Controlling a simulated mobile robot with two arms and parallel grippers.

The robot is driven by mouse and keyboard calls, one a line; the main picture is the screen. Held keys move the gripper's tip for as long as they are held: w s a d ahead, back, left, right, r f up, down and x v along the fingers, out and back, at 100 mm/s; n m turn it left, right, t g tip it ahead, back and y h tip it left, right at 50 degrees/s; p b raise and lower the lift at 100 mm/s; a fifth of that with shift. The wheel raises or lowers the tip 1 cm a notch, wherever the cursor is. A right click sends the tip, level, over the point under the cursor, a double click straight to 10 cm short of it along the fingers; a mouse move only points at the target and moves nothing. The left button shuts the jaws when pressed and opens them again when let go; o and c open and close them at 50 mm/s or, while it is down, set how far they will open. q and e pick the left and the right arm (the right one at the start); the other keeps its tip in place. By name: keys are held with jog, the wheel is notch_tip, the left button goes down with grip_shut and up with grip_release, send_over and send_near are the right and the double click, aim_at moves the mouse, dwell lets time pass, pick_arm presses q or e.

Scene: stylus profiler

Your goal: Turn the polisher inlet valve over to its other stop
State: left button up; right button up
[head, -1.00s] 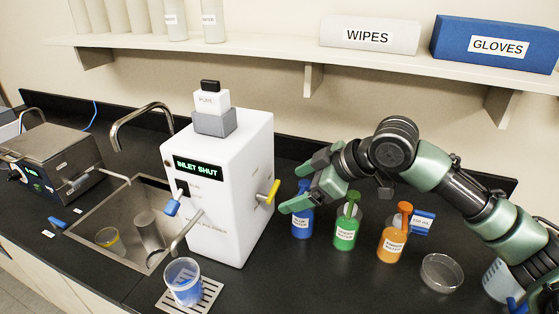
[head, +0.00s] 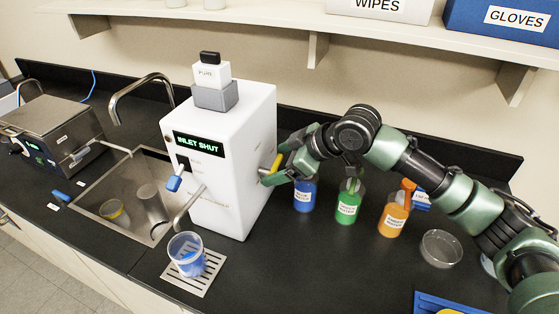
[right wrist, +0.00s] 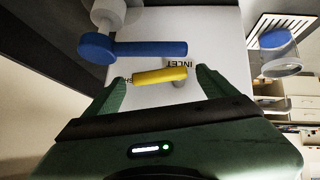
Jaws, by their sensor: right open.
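The white polisher (head: 215,150) stands on the bench, and its display reads INLET SHUT. The yellow inlet valve handle (head: 276,163) sticks out from its right side. My right gripper (head: 281,159) is at this handle. In the right wrist view the yellow handle (right wrist: 160,76) lies crosswise between the fingertips of my open right gripper (right wrist: 159,79), with a small gap at each end. Lettering reading INLET shows behind it, partly covered. A blue handle (right wrist: 140,48) lies just beyond the yellow one in that view. My left gripper is out of view.
A glass dish (head: 441,248) is nearby. A beaker (head: 186,252) stands on the drip grate in front. The shelf (head: 260,32) runs above.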

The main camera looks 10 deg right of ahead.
jog(key=c, duration=1.4)
